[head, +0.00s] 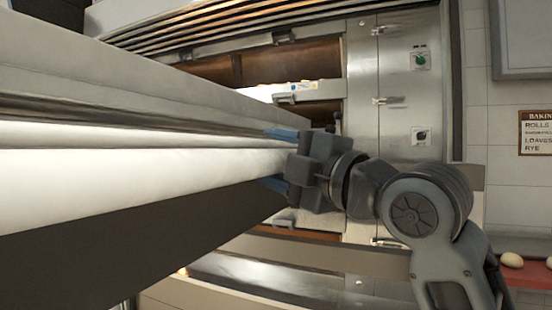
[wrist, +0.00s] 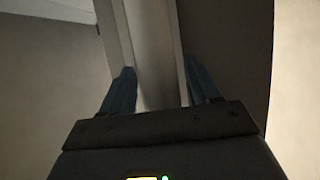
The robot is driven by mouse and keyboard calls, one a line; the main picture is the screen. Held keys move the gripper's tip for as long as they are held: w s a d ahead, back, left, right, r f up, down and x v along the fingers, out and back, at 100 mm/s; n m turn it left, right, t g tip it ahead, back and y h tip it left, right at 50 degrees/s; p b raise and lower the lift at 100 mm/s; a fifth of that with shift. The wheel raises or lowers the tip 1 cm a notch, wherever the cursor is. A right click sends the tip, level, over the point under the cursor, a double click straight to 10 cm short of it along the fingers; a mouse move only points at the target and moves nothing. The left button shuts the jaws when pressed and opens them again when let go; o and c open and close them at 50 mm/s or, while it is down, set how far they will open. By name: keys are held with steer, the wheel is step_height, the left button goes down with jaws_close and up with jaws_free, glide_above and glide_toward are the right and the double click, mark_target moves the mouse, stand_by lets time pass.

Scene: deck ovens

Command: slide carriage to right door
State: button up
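A long pale metal body, which I take to be the carriage (head: 120,180), fills the left of the head view and narrows toward my gripper (head: 278,158). My gripper is at its far end. The two blue fingers are apart, one above and one below its pale bar. In the wrist view the bar (wrist: 157,70) runs between the fingers of my gripper (wrist: 162,88). Whether both fingers press on it is not clear. The deck oven (head: 360,100) stands behind, with brown deck openings. Its lower part is partly hidden by the carriage and my arm. I cannot tell which is the right door.
The oven's right side has a steel panel with a green knob (head: 420,60) and a dark knob (head: 421,136). A red surface with dough balls (head: 512,260) is at the lower right. A bakery sign (head: 535,132) hangs on the tiled wall.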

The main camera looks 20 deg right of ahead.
steer(key=b+v, duration=0.1)
steer(key=v, duration=0.6)
steer(key=shift+s+d, duration=0.2)
steer(key=shift+s, duration=0.15)
steer(key=shift+f, duration=0.2)
steer(key=s+d+f+m+h+p, duration=0.1)
steer(key=s+f+m+h, duration=0.25)
steer(key=f+m, duration=0.4)
steer(key=s+d+f+m+t+h+p, duration=0.15)
steer(key=s+f+m, duration=0.3)
steer(key=f, duration=0.65)
steer(key=s+f+m+h, duration=0.3)
steer(key=f+m+h, duration=0.1)
steer(key=f+m, duration=0.4)
steer(key=s+d+f+m+g, duration=0.1)
steer(key=s+f, duration=0.2)
steer(key=s, duration=0.6)
steer(key=s+d+f+m+g+p, duration=0.1)
steer(key=s+f, duration=0.2)
steer(key=s, duration=0.6)
steer(key=s+d+f+m+g, duration=0.1)
steer(key=s+f+g, duration=0.1)
steer(key=s, duration=0.7)
steer(key=shift+f+h+p, duration=0.3)
steer(key=shift+f+p, duration=0.1)
steer(key=shift+f, duration=0.05)
